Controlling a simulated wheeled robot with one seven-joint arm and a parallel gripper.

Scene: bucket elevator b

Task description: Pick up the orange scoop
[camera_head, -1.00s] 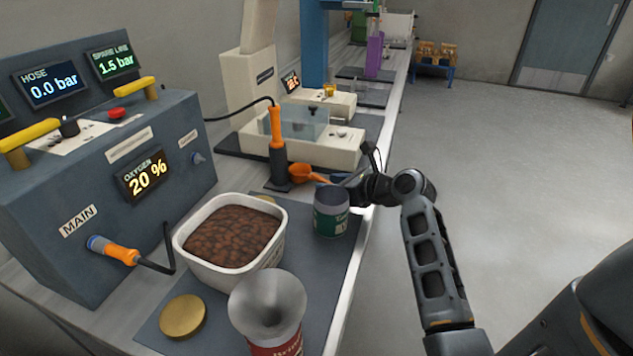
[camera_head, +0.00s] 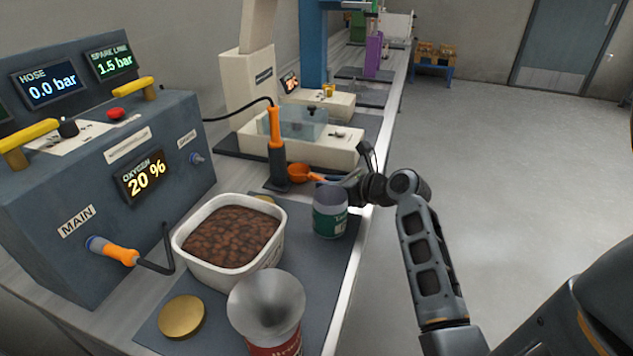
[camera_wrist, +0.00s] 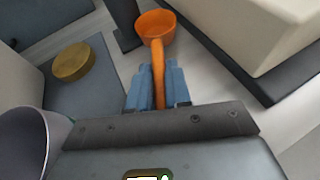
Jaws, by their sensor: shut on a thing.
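The orange scoop (camera_head: 299,173) has a round bowl and a straight handle. In the head view its bowl shows just behind the green-labelled can, near the foot of the black stand. In the wrist view the scoop (camera_wrist: 156,30) points away from me, and its handle runs between my two blue fingertips. My gripper (camera_wrist: 158,88) is shut on the handle. I cannot tell whether the scoop touches the counter.
The green-labelled can (camera_head: 330,212) stands close in front of my gripper. A white tub of brown pieces (camera_head: 190,250), a gold lid (camera_head: 182,316) and a can with a funnel-like top (camera_head: 266,305) are nearer. A cream machine (camera_head: 335,150) stands behind. The floor at right is clear.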

